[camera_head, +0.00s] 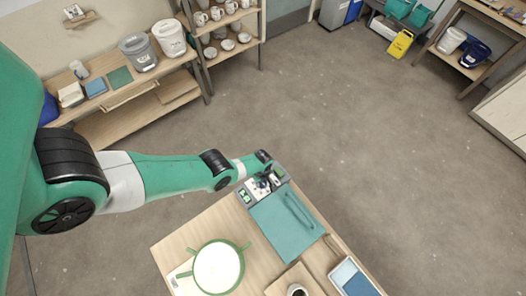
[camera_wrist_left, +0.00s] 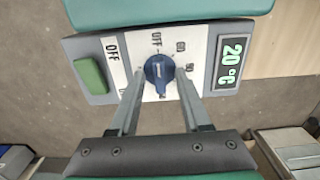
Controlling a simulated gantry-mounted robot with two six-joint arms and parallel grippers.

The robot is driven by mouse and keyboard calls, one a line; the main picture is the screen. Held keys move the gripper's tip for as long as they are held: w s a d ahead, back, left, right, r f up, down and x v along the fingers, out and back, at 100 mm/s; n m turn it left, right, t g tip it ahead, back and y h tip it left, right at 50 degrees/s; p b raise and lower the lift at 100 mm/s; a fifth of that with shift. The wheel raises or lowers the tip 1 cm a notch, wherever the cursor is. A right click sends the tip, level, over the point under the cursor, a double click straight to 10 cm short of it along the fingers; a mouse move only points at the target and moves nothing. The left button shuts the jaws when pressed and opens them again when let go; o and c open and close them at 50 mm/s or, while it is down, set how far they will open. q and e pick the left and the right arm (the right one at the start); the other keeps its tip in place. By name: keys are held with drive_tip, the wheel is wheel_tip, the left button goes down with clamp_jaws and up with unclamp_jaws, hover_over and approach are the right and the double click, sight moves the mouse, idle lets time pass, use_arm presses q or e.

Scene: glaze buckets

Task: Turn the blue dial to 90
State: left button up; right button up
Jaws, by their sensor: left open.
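The blue dial (camera_wrist_left: 158,75) is on the white face of a grey control panel (camera_wrist_left: 115,75) in the left wrist view. Its white mark lies along the line towards the upper "OFF" label; other numbers curve around its right side. My left gripper (camera_wrist_left: 159,80) is open, with one finger on each side of the dial; whether they touch it I cannot tell. A display (camera_wrist_left: 231,63) reads 20°C. A green button (camera_wrist_left: 91,77) is at the panel's left. In the head view the panel (camera_head: 254,194) is partly hidden by my left gripper (camera_head: 263,184).
The panel joins a teal flat-topped device (camera_head: 285,222) with a handle on a wooden table (camera_head: 200,234). A green-rimmed round vessel (camera_head: 218,267), a dark-filled cup (camera_head: 297,290) and a blue-white tray (camera_head: 352,279) are nearby. Shelves with buckets stand at the back left. Open floor lies right.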

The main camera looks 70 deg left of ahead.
use_arm(q)
clamp_jaws()
idle(0.5)
drive_tip(key=m, duration=0.4)
drive_tip(key=shift+m, duration=0.3)
drive_tip(key=m, duration=0.4)
drive_tip(key=shift+m+b, duration=0.3)
drive_tip(key=m, duration=0.4)
drive_tip(key=shift+m, duration=2.2)
